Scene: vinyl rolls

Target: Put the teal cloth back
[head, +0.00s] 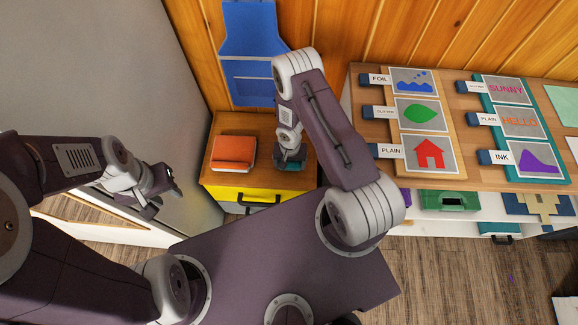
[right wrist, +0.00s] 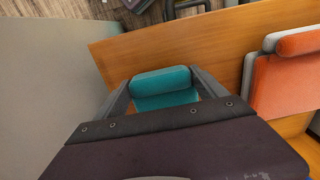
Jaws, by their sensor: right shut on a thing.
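The teal cloth (right wrist: 162,82) is folded and sits between the two fingers of my right gripper (right wrist: 165,92) in the right wrist view. In the head view my right gripper (head: 289,157) points down over the wooden top of the small yellow-fronted cabinet (head: 260,128), and a bit of teal shows at its tips. I cannot tell whether the cloth touches the top. The orange folded cloth (head: 234,150) lies to its left, apart from it, and also shows in the right wrist view (right wrist: 288,85). My left gripper (head: 160,195) is empty, with its fingers apart, left of the cabinet.
A blue apron (head: 250,45) hangs on the wood wall behind the cabinet. To the right, a wooden counter (head: 450,150) carries sample boards with pictures and labels. Below it is an open drawer with a green box (head: 448,200). A grey panel (head: 120,80) stands at left.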

